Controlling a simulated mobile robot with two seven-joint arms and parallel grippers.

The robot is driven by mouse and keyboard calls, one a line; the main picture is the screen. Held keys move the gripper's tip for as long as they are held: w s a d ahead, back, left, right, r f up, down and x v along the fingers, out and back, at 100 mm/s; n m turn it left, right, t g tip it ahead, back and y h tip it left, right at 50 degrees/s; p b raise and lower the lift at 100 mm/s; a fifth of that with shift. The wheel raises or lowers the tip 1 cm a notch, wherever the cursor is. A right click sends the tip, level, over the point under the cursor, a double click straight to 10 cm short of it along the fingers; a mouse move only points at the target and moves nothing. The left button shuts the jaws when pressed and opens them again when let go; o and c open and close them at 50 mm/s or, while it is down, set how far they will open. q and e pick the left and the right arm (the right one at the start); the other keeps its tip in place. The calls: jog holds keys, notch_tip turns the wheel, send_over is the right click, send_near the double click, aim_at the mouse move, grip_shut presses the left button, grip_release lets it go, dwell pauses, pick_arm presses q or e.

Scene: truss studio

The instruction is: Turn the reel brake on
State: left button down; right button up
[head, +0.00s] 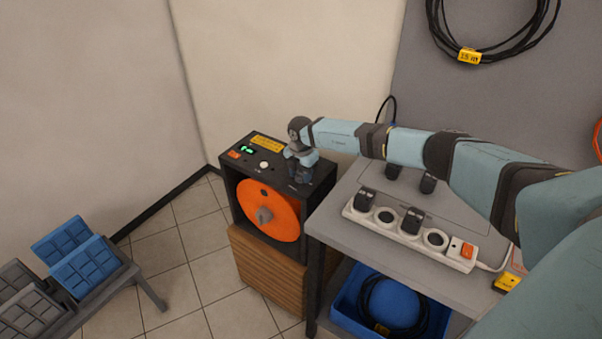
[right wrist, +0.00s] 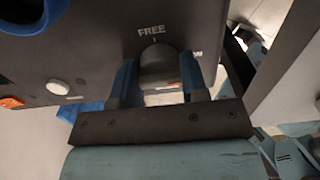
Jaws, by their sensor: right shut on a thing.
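The reel unit (head: 240,172) is a dark box with an orange reel (head: 268,210) in its front. The brake knob (right wrist: 156,58) is dark and round and sits on the top panel. The word FREE and a tick mark are beside it in the right wrist view. A second label, partly hidden, is by the right finger. My right gripper (head: 301,178) is over the panel's right end. In the right wrist view its blue-sided fingers (right wrist: 158,80) are shut on the knob, one on each side. The knob's pointer direction is not clear. My left gripper is not in view.
The panel also has a white button (head: 264,165), an orange switch (head: 234,155) and a green display (head: 248,149). A grey table (head: 335,231) with a power strip (head: 392,228) stands close on the right. A low rack (head: 151,284) with blue panels is at left.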

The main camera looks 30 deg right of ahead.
jog(key=o, duration=0.9)
notch_tip(320, 180, up, 14)
dwell(0.3)
